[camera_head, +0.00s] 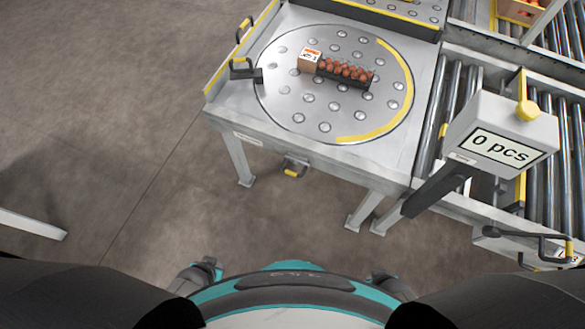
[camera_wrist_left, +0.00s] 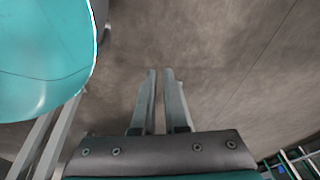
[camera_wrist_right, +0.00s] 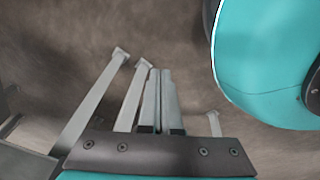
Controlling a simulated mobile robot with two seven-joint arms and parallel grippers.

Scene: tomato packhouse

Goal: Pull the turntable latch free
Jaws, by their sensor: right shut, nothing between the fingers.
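The round steel turntable (camera_head: 290,75) is set in a table at the top centre of the head view. A black clamp-like handle (camera_head: 245,70) sits at the turntable's left rim. I cannot tell for sure which of these is the latch. My left gripper (camera_wrist_left: 159,72) is empty, with a narrow gap between its fingers, over bare floor. My right gripper (camera_wrist_right: 160,72) is shut and empty, with table legs behind it. Both grippers are apart from the table and handles.
A roller conveyor (camera_head: 480,75) and a counter display reading "0 pcs" (camera_head: 497,147) are at the right. The floor at the left (camera_head: 90,110) is mostly clear.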

